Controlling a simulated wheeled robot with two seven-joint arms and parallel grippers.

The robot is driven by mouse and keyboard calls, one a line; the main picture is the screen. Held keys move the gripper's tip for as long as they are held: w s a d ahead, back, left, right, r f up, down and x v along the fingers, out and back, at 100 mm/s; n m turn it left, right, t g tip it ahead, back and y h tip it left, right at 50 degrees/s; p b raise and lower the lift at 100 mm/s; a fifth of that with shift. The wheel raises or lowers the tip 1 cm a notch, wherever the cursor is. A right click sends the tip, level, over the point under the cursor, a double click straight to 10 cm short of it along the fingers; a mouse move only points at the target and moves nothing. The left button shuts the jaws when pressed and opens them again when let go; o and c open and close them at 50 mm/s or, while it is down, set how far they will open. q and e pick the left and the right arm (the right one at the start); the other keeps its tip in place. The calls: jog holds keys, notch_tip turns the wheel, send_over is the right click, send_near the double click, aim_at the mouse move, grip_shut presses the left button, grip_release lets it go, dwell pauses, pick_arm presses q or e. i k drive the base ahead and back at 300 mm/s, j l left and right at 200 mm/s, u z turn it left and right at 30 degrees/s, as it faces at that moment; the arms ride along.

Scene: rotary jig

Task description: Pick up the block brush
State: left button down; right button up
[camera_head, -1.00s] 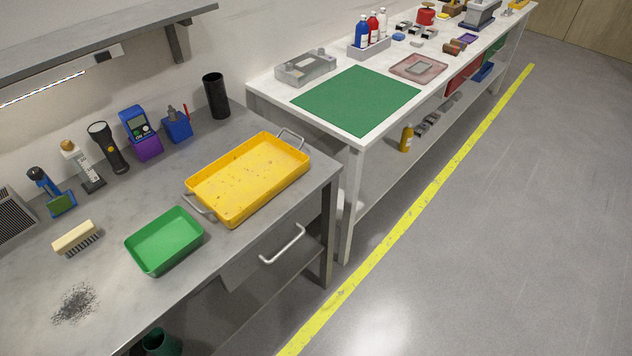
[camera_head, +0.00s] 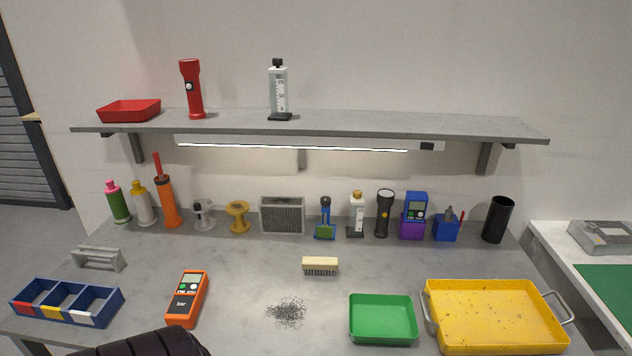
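The block brush (camera_head: 320,266) has a pale wooden block on top and dark bristles below. It stands bristles down on the grey workbench (camera_head: 240,285), near the middle of the picture. Nothing touches it, and it is fully visible. A patch of dark filings (camera_head: 287,312) lies in front of it, slightly left. Neither of my grippers shows in the head view.
A green tray (camera_head: 382,320) and a yellow tray (camera_head: 495,318) stand right of the filings. An orange meter (camera_head: 187,298) and a blue divided bin (camera_head: 66,302) are left. Bottles, torches and tools line the back under a grey shelf (camera_head: 320,124). Bare bench surrounds the brush.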

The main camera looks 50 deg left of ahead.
aim_at(317, 263)
jog(key=u, duration=1.6)
jog(key=k+j, duration=0.05)
